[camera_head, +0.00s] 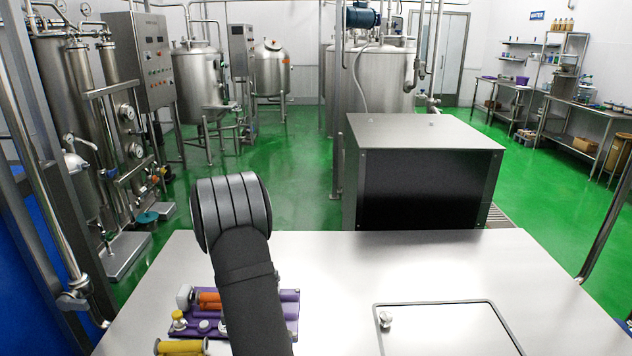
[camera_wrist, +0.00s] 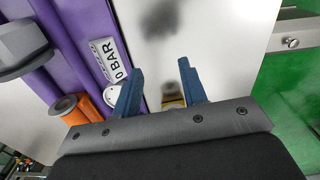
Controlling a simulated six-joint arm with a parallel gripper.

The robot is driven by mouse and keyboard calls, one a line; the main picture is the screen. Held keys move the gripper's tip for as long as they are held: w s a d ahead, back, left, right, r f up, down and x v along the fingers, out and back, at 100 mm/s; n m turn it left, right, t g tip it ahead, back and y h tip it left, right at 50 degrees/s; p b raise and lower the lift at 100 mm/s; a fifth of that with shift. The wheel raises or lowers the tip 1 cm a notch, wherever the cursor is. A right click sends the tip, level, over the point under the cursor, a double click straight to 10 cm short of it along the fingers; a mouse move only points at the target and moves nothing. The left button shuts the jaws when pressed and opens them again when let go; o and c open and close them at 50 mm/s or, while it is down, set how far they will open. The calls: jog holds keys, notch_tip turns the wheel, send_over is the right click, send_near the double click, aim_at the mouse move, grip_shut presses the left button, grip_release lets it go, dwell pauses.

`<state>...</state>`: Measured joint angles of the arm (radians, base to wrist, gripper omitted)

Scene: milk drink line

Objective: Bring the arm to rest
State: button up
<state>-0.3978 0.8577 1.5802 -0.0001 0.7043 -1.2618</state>
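My gripper (camera_wrist: 160,80) shows in the wrist view as two blue fingers standing apart. Bare metal table top (camera_wrist: 205,45) shows between and beyond them, with a dark blurred shadow or reflection. A small yellow thing (camera_wrist: 172,102) shows low between the fingers; I cannot tell whether it touches them. In the head view my dark arm rises over the table (camera_head: 340,265), and the gripper is hidden or out of frame.
A purple holder (camera_head: 288,312) with orange and white parts lies left on the table, partly behind my arm; its label (camera_wrist: 108,62) shows in the wrist view. Yellow parts (camera_head: 182,347) lie nearer. A knobbed panel (camera_head: 450,330) is at right, a steel box (camera_head: 425,175) behind.

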jog(key=shift+a+f, duration=0.25)
jog(key=shift+a, duration=0.2)
jog(key=o, duration=1)
jog(key=shift+w, duration=0.2)
jog(key=o, duration=0.3)
jog(key=shift+m, duration=0.3)
jog(key=w+r, duration=0.2)
jog(key=w, duration=0.1)
jog(key=w+d+r, duration=0.1)
jog(key=w+r, duration=0.2)
jog(key=w, duration=0.1)
jog(key=w+d+r, duration=0.1)
jog(key=w+r, duration=0.1)
jog(key=w, duration=0.2)
jog(key=shift+w+r, duration=0.1)
jog(key=shift+r, duration=0.2)
jog(key=shift+o, duration=0.2)
jog(key=w+d+r, duration=0.5)
jog(key=w+r, duration=0.4)
jog(key=r, duration=0.2)
notch_tip(320, 180, down, 10)
jog(key=shift+s, duration=0.15)
